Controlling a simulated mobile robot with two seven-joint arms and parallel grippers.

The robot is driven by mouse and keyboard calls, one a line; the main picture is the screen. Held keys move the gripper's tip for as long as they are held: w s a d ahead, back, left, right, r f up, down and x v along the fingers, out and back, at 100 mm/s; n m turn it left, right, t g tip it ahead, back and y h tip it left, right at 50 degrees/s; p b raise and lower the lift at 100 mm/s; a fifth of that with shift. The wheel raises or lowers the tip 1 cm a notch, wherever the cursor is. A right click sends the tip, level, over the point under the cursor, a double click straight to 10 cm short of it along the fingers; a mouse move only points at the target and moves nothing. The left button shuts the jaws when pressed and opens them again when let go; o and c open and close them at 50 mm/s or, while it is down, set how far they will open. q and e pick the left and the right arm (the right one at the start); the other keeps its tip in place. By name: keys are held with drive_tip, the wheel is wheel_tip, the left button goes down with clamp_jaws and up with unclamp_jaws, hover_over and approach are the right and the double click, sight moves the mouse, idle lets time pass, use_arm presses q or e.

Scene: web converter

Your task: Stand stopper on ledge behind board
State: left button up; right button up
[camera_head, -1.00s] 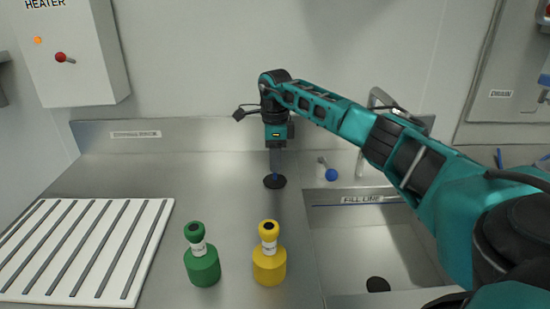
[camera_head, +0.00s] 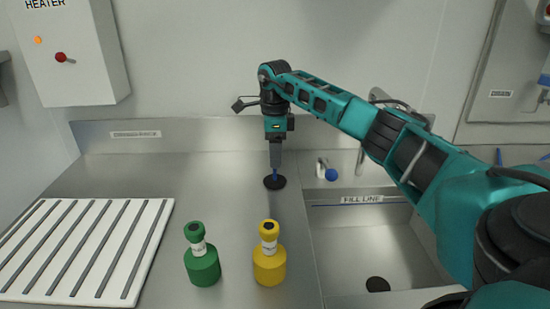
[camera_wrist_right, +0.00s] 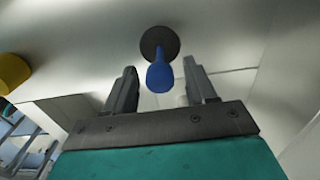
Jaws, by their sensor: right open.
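The stopper is a black disc with a blue handle (camera_head: 274,181). It stands upright, disc down, on the steel counter left of the sink. My right gripper (camera_head: 275,167) points down just above it, with the blue handle showing below the fingertips. In the right wrist view the fingers (camera_wrist_right: 159,66) are apart, and the blue handle (camera_wrist_right: 160,76) shows in the gap between them, apparently untouched. The white ribbed board (camera_head: 85,250) lies at the left of the counter, with bare steel (camera_head: 150,168) behind it. My left gripper is not in view.
A green bottle (camera_head: 202,268) and a yellow bottle (camera_head: 269,265) stand in front of the stopper. The sink (camera_head: 365,245) with a dark drain (camera_head: 378,284) is at the right, with a tap behind. A heater box (camera_head: 75,55) hangs above the back left.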

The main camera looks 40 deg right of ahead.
wheel_tip(320, 180, up, 10)
drive_tip(key=shift+r, duration=0.1)
idle(0.7)
